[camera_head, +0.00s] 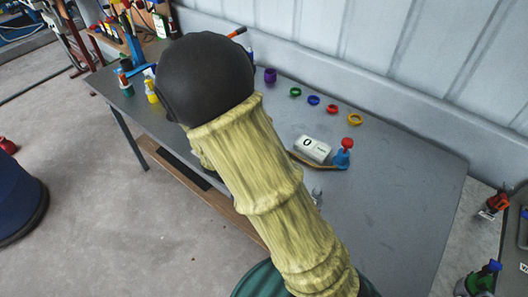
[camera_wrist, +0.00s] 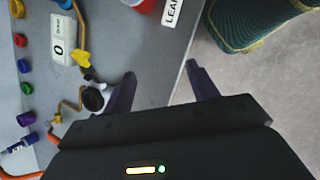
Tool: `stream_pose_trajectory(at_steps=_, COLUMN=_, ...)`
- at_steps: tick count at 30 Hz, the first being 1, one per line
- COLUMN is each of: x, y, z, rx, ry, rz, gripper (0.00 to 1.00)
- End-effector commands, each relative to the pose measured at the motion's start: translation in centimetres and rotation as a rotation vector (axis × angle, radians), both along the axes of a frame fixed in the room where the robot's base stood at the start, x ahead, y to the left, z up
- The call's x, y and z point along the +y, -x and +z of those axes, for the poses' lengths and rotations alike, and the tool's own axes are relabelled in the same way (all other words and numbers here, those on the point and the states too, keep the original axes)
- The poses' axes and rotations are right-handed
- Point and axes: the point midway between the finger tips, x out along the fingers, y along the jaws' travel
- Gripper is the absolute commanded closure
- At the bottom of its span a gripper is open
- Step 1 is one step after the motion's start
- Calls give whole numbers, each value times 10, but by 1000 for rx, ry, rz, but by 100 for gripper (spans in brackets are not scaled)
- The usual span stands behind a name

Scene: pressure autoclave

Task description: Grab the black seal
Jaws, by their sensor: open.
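A dark round piece (camera_wrist: 93,99) lies on the grey table in the wrist view, just left of my gripper's left finger. It may be the black seal, but I cannot tell for certain. My gripper (camera_wrist: 157,72) is open, with its two dark fingers wide apart and nothing between them. The fingers are over the table's edge, with the floor behind the right one. In the head view my arm hides the gripper and the dark piece.
Purple (camera_head: 270,75), green (camera_head: 295,92), blue (camera_head: 313,100), red (camera_head: 332,109) and yellow (camera_head: 355,119) rings stand in a row along the back of the table (camera_head: 400,200). A white box marked 0 (camera_head: 313,149) and a red-knobbed blue part (camera_head: 343,158) stand nearer.

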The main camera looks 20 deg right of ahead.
Motion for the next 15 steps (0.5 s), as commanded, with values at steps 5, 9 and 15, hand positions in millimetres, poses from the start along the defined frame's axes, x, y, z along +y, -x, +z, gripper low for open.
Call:
stream_pose_trajectory(at_steps=5, x=16, y=-19, z=-4, rx=78, ry=214, rz=295, gripper=41)
stream_pose_trajectory(at_steps=9, x=33, y=-37, z=-3, rx=120, ry=395, rz=519, gripper=41)
stream_pose_trajectory(at_steps=15, x=68, y=-63, z=6, rx=148, ry=656, rz=807, gripper=41)
